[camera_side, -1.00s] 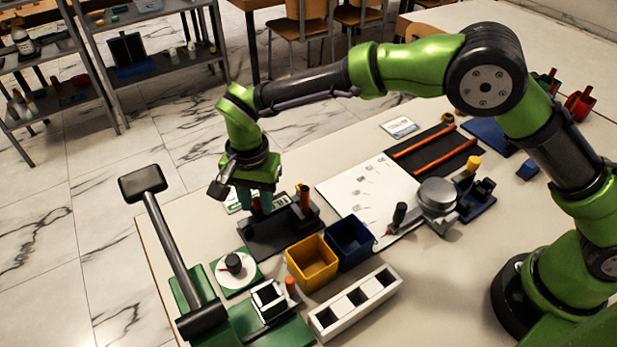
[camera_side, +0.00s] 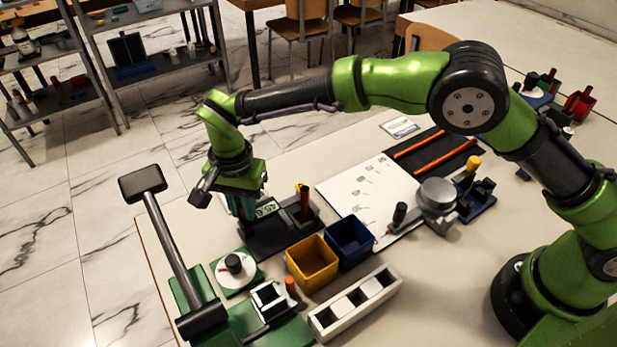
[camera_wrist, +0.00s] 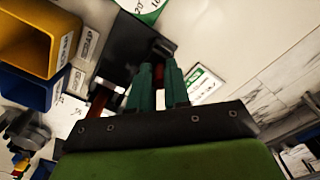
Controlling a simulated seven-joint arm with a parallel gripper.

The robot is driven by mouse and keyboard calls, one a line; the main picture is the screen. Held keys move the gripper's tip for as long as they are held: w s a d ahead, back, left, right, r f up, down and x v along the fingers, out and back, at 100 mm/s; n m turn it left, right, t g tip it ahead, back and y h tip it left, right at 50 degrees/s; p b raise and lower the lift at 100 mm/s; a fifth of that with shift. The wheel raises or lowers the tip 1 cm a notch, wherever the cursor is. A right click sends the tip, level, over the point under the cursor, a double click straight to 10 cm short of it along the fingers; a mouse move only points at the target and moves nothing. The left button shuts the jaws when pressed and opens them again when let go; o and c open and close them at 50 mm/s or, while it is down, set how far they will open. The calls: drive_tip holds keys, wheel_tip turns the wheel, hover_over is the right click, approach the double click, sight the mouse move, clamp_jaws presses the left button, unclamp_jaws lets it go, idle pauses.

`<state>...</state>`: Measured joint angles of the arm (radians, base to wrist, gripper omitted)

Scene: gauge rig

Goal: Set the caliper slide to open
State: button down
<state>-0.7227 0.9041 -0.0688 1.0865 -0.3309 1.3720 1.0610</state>
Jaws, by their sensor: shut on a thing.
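The caliper is a black fixture (camera_side: 265,243) on the left part of the table, with a pale green digit display (camera_side: 267,208) and an upright orange-brown post (camera_side: 304,201). Its black base also shows in the wrist view (camera_wrist: 122,52). My gripper (camera_side: 243,211) points down at the left end of the fixture. In the wrist view its green fingers (camera_wrist: 160,76) are closed around a dark part, apparently the caliper slide, mostly hidden between them. The exact display reading is too small to be sure of.
A yellow bin (camera_side: 312,264) and a blue bin (camera_side: 349,240) stand just right of the fixture. A green dial plate (camera_side: 236,271) lies in front. A black long-handled lever (camera_side: 170,245) rises at the left. A white slotted tray (camera_side: 355,302) lies nearer the front.

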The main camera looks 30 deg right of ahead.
drive_tip(key=shift+a, duration=0.3)
drive_tip(key=c, duration=1.3)
unclamp_jaws()
drive_tip(key=shift+c, duration=0.2)
drive_tip(key=shift+o, duration=1.2)
drive_tip(key=shift+d, duration=0.1)
drive_tip(key=shift+r, duration=0.1)
wheel_tip(320, 180, up, 17)
